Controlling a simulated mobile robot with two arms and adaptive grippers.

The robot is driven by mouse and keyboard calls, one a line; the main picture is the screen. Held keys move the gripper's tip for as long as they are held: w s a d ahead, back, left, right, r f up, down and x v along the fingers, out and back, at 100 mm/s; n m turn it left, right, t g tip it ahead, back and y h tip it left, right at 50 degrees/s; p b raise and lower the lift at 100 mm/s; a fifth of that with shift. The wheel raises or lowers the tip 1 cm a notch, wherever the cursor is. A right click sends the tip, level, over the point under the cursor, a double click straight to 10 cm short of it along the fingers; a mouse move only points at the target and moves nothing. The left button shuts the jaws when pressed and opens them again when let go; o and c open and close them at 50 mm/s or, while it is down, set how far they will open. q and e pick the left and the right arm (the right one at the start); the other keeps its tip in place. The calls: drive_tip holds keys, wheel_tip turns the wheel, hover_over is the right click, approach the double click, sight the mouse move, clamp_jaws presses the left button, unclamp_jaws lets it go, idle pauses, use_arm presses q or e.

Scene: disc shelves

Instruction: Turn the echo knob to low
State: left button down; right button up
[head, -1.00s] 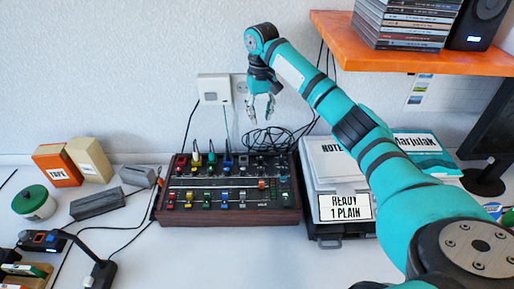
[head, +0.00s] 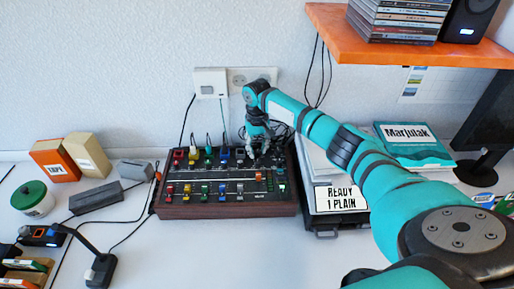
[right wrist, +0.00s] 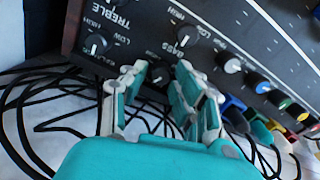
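The mixer (head: 228,211), a dark panel in a wooden case, sits on the white table in the head view. Its rear right part is under my right gripper (head: 260,153). In the right wrist view, the open right gripper (right wrist: 158,76) has its fingers apart at the panel's edge, around or just above a small dark knob (right wrist: 161,76). I cannot tell whether they touch it. The echo label is not clearly readable. My left gripper is not in view.
Coloured plugs (head: 208,153) stand in the mixer's rear left. Cables loop behind it. An orange shelf (head: 400,45) overhangs at upper right. Boxes (head: 88,153) stand to the left.

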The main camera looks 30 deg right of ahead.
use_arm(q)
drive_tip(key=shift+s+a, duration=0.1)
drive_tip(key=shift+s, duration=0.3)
use_arm(e)
clamp_jaws()
drive_tip(key=shift+a+r+n+p, duration=0.1)
drive_tip(key=shift+r+n+p, duration=0.05)
drive_tip(key=shift+n+p, duration=0.65)
drive_tip(key=shift+n, duration=0.8)
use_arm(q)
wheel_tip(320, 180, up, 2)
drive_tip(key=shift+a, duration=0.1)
use_arm(e)
drive_tip(key=shift+f, duration=0.2)
unclamp_jaws()
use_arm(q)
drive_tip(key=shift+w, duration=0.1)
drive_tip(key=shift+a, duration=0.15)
